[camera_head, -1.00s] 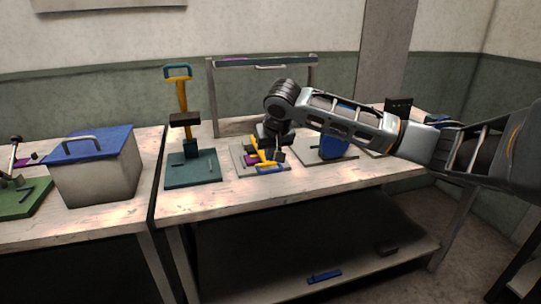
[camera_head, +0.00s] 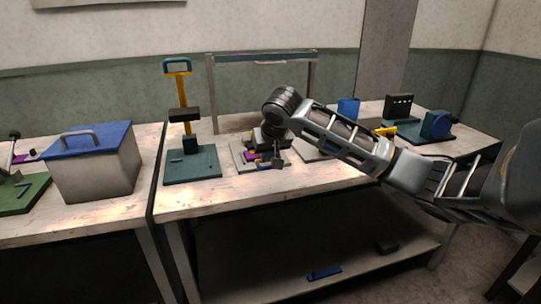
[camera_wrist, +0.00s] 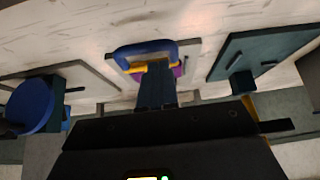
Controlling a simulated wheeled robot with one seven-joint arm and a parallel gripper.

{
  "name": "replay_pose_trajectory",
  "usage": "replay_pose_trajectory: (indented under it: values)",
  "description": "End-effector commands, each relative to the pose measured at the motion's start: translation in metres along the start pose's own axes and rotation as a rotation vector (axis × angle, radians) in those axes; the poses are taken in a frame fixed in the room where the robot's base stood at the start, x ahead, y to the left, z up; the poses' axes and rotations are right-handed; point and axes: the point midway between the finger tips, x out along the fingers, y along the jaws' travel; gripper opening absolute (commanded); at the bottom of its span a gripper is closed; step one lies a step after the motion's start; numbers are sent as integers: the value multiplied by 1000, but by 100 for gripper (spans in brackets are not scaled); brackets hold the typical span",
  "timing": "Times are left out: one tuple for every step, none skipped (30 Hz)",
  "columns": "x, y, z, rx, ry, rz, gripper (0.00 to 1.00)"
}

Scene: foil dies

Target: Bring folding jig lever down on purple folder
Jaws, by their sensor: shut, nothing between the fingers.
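The folding jig's pale plate (camera_head: 240,153) lies in the middle of the bench. The purple folder (camera_head: 251,156) on it is partly hidden by my gripper and the lever. The blue lever handle (camera_head: 264,167) sits low at the plate's front edge; the yellow lever arm is mostly hidden. The wrist view shows the blue handle (camera_wrist: 130,51) with a yellow part (camera_wrist: 139,69) beside it and purple (camera_wrist: 179,71) behind my fingers. My gripper (camera_head: 278,163) is shut and empty, pointing down at the handle's right. In the wrist view its fingers (camera_wrist: 156,82) overlap the handle; contact cannot be told.
Left of the jig stands a teal-based fixture (camera_head: 192,166) with an upright yellow lever. A grey bin with a blue lid (camera_head: 97,142) stands further left. A blue-disc fixture (camera_head: 437,124) stands at right. A frame (camera_head: 213,95) rises behind. The bench front is clear.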

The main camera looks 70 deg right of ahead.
Motion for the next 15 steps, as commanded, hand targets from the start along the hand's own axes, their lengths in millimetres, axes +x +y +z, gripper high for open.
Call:
replay_pose_trajectory:
  values:
    - [4, -1, 4, 5, 4, -4, 0]
    - [5, -1, 4, 5, 8, -3, 0]
    - [6, 0, 6, 7, 12, -1, 0]
    - [6, 1, 7, 8, 15, 1, 0]
    - [7, 2, 8, 10, 18, 2, 0]
    - [8, 3, 9, 11, 21, 5, 0]
    - [9, 4, 10, 13, 23, 7, 0]
    - [9, 5, 11, 14, 23, 9, 0]
    - [10, 6, 12, 14, 25, 13, 0]
    - [10, 7, 13, 16, 25, 15, 0]
    - [11, 8, 14, 17, 25, 16, 0]
    - [11, 9, 14, 17, 25, 18, 0]
    - [11, 9, 15, 16, 24, 20, 0]
    - [12, 10, 15, 16, 24, 21, 0]
    - [12, 10, 15, 16, 23, 22, 0]
